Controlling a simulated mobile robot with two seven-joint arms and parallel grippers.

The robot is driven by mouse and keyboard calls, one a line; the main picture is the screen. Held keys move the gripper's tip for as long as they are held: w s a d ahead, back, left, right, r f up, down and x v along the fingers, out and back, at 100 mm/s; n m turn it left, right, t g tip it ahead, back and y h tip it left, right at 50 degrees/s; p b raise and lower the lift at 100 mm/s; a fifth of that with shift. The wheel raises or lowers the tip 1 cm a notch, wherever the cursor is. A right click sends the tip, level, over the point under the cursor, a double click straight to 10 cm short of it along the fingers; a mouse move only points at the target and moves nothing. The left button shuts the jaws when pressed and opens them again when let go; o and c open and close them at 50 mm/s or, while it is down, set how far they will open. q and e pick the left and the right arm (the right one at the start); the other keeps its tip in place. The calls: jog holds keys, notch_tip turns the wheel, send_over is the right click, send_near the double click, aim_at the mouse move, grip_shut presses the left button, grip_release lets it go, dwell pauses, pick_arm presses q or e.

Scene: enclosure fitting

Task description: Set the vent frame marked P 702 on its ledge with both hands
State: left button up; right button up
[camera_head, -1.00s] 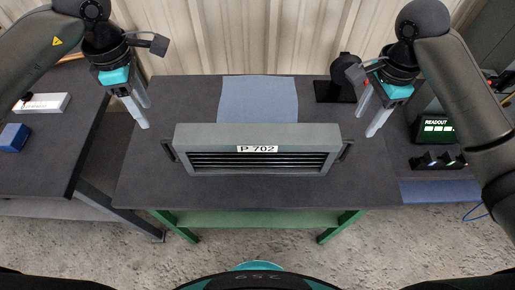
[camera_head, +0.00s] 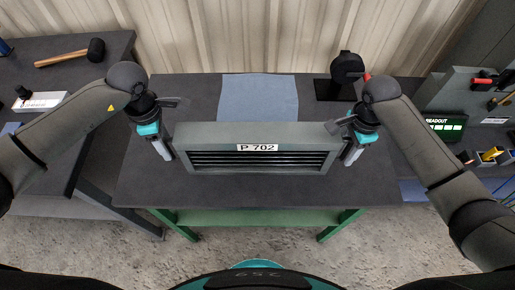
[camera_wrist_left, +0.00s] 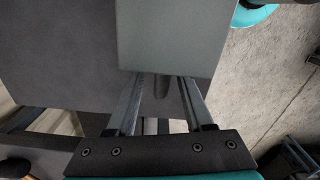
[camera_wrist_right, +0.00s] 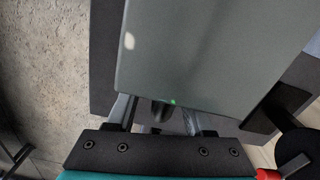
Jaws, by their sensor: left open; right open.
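The vent frame (camera_head: 258,134), a grey-green box with dark slats and a label reading P 702, stands on the dark table. It has a dark handle at each end. My left gripper (camera_head: 166,156) is open at its left end; in the left wrist view the fingers (camera_wrist_left: 160,95) lie either side of the handle (camera_wrist_left: 162,86). My right gripper (camera_head: 349,160) is open at its right end; in the right wrist view the fingers (camera_wrist_right: 158,105) lie either side of the other handle (camera_wrist_right: 160,110). I cannot tell whether the fingers touch the handles. No ledge can be made out.
A blue-grey mat (camera_head: 258,96) lies behind the frame. A black device (camera_head: 345,72) stands at the back right of the table. A side table at left holds a mallet (camera_head: 70,57) and a white box (camera_head: 40,101). A readout box (camera_head: 444,126) stands at right.

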pick_arm(q)
jog(key=shift+f, duration=0.35)
pick_arm(e)
jog(key=shift+f, duration=0.35)
pick_arm(q)
jog(key=shift+c, duration=0.2)
pick_arm(e)
jog(key=shift+c, duration=0.2)
pick_arm(q)
grip_shut()
pick_arm(e)
grip_shut()
pick_arm(q)
jog(key=shift+w+r, duration=0.1)
pick_arm(e)
jog(key=shift+r, duration=0.1)
